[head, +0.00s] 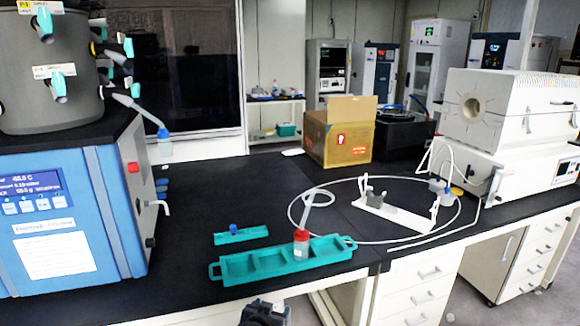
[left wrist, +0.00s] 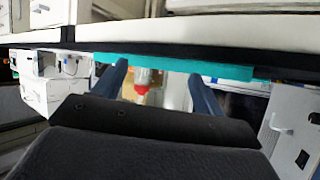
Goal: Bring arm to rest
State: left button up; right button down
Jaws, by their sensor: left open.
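My left gripper (left wrist: 160,82) is open and empty, its two blue-grey fingers spread apart in the left wrist view. A dark gripper part (head: 265,314), apparently mine, shows at the bottom edge of the head view, in front of the bench and below the teal tray (head: 233,272). My right gripper is in neither view.
The blue freeze dryer (head: 50,215) stands at left, with a blue-capped flask (head: 164,145) on its side port. A small teal rack (head: 241,236) lies behind the tray. A white stand (head: 395,213), cardboard box (head: 340,138) and white furnace (head: 510,120) are further right and back.

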pick_arm(q)
jog(key=s+a+f+g, duration=0.3)
jog(key=s+f, duration=0.5)
jog(key=s, duration=0.5)
jog(key=s+a+f+n+g+y, duration=0.1)
jog(key=s+a+f+g, duration=0.2)
jog(key=s+f, duration=0.5)
jog(key=s+a+f+g, duration=0.4)
jog(key=s+f, duration=0.4)
jog(key=s, duration=1.1)
jog(key=shift+g+y, duration=0.3)
jog(key=shift+g, duration=0.2)
jog(key=shift+a+f, duration=0.1)
